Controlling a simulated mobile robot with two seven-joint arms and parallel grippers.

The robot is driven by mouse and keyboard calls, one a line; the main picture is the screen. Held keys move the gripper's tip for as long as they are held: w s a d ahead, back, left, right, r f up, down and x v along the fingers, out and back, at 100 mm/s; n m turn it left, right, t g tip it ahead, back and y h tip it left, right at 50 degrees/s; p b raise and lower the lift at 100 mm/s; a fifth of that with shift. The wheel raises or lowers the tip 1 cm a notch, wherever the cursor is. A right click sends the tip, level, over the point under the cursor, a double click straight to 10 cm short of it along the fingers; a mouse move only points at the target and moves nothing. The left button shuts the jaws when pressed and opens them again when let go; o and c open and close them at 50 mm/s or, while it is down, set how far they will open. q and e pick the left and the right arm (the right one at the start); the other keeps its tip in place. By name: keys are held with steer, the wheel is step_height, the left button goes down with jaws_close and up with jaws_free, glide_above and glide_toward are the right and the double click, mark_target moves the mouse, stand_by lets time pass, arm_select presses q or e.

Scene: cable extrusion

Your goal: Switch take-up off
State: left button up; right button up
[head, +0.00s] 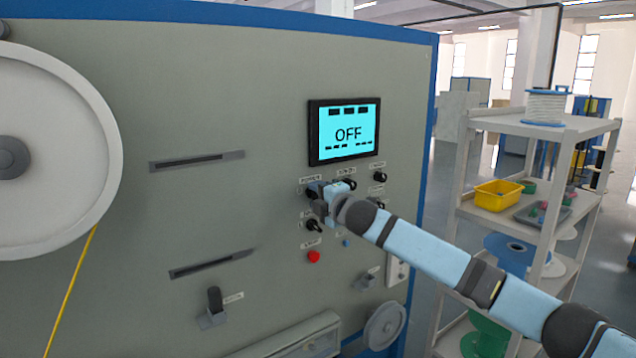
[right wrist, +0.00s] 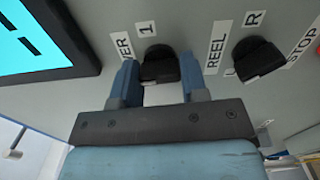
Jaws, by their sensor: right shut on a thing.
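The control panel has a lit cyan screen (head: 344,132) that reads "OFF". A group of black rotary knobs sits below it. My right gripper (head: 318,192) reaches the upper left of this group and hides part of it. In the right wrist view, its two blue fingers (right wrist: 156,82) are shut around a black knob (right wrist: 158,66), with a partly cut label ending in "ER" beside it. Another black knob (right wrist: 257,60) stands free to the right, beside a label reading "REEL". My left gripper is not in view.
A red button (head: 313,257) is below the knobs, and a lever switch (head: 214,305) is lower left. A large white reel (head: 50,150) with yellow cable is at the left. A shelf rack (head: 540,127) with a yellow bin (head: 498,194) stands to the right.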

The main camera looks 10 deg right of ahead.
steer(key=n+p, duration=0.1)
steer(key=n, duration=0.1)
steer(key=n+p, duration=0.1)
steer(key=p, duration=0.1)
steer(key=shift+r+n, duration=0.2)
steer(key=shift+n, duration=0.2)
steer(key=shift+f+n+p, duration=0.15)
steer(key=shift+n+p, duration=1.45)
steer(key=shift+n, duration=0.6)
steer(key=o, duration=0.9)
steer(key=shift+c, duration=0.2)
steer(key=shift+o, duration=0.3)
